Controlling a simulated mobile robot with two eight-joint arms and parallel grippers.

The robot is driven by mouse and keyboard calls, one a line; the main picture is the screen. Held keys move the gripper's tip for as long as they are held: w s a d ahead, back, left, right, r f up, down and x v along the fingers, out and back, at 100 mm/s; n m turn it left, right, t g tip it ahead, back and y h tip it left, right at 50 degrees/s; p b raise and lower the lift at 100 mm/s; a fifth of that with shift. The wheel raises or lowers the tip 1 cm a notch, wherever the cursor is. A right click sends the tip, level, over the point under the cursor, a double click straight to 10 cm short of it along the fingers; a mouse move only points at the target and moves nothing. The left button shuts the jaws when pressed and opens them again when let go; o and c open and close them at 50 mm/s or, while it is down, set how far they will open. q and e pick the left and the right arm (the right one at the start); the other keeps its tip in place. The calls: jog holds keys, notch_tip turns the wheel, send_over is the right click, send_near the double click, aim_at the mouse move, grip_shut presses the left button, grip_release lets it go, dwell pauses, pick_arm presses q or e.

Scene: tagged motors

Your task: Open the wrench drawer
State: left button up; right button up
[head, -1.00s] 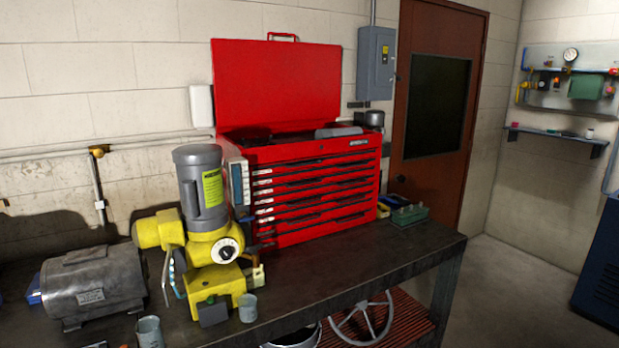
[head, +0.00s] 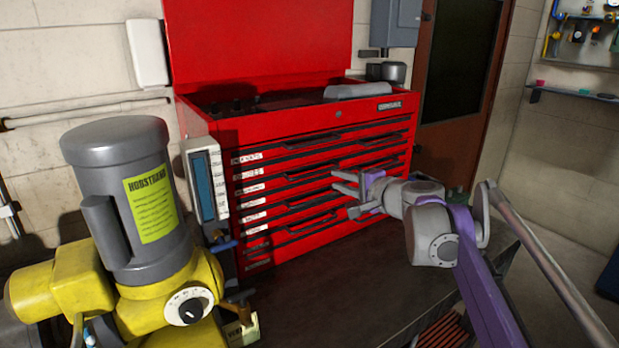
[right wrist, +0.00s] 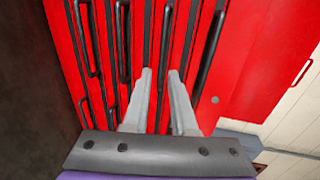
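The red tool chest (head: 300,128) stands on the bench with a stack of shallow drawers, all shut. Dark bar handles cross the drawer fronts, and small white labels (head: 249,187) run down the left side, too small to read. I cannot tell which drawer is the wrench drawer. My right gripper (head: 340,183) is in front of the right half of the drawers. In the right wrist view its two fingers (right wrist: 161,72) are apart with nothing held, pointing at the red fronts and dark handles (right wrist: 206,55). Contact with a handle cannot be told. My left gripper is not in view.
A yellow and grey motor (head: 135,215) with a green label stands at the left, close to the chest. The dark bench top (head: 335,285) is clear in front of the chest. The red lid (head: 260,40) stands open. A brown door (head: 455,100) is behind to the right.

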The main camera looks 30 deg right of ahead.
aim_at(318, 173)
jog(key=x, duration=0.9)
jog(key=shift+w+a, duration=0.2)
jog(key=shift+w, duration=0.2)
grip_shut()
dwell(1.0)
